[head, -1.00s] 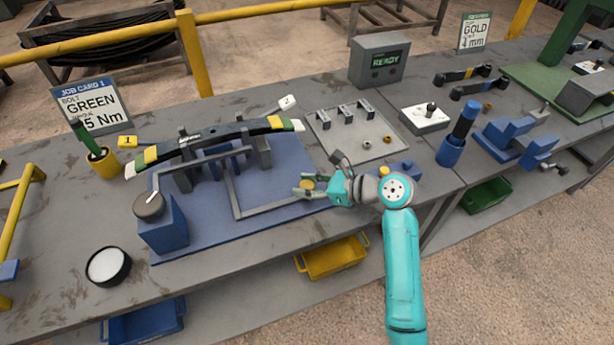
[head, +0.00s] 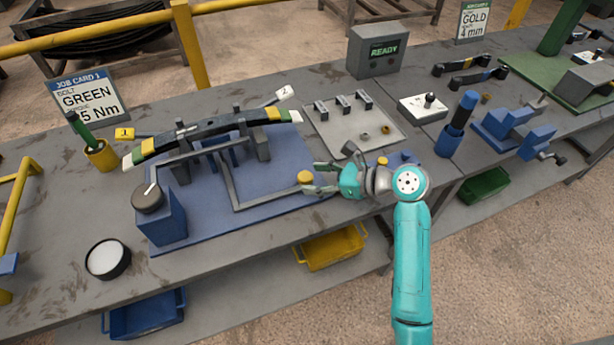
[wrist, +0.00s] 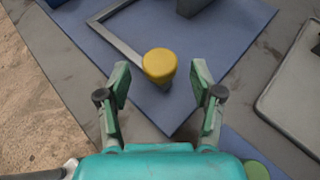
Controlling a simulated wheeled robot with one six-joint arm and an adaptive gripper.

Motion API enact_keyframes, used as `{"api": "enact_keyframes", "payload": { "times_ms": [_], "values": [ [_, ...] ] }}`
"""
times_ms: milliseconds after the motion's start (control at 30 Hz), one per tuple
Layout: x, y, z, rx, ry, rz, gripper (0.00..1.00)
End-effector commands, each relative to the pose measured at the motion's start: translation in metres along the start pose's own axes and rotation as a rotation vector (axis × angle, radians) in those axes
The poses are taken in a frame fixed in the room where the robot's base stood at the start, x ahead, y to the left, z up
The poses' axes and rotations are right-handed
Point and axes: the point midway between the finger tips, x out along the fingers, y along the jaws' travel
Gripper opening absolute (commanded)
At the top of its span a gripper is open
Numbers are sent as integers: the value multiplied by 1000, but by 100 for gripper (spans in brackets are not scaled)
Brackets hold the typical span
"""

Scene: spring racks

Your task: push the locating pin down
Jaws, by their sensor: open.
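A round yellow knob (head: 305,177), which looks like the head of the locating pin, stands at the near right of the blue base plate (head: 275,165), at the end of a grey bar frame (head: 265,202). In the wrist view the yellow knob (wrist: 159,65) is centred ahead, with its stem mostly hidden under the head. My gripper (head: 312,178) is open and empty. In the wrist view its fingers (wrist: 160,92) are spread wide, and the knob appears just beyond them, apart from both. Whether the pin is up or down is unclear.
A striped leaf spring (head: 215,129) rests on the rack's supports behind the bar frame. A blue post with a dial (head: 162,215) stands at the left. A grey tray (head: 350,130) with small parts lies behind my gripper. The READY box (head: 377,52) stands farther back.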

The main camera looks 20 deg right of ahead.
Motion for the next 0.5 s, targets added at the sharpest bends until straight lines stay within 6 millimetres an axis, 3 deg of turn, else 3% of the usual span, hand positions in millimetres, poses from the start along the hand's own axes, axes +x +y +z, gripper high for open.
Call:
{"api": "enact_keyframes", "payload": {
  "times_ms": [300,500],
  "values": [
    [-63,-1,0,0,0,-5,66],
    [-83,-1,0,0,1,-3,66]
  ]
}}
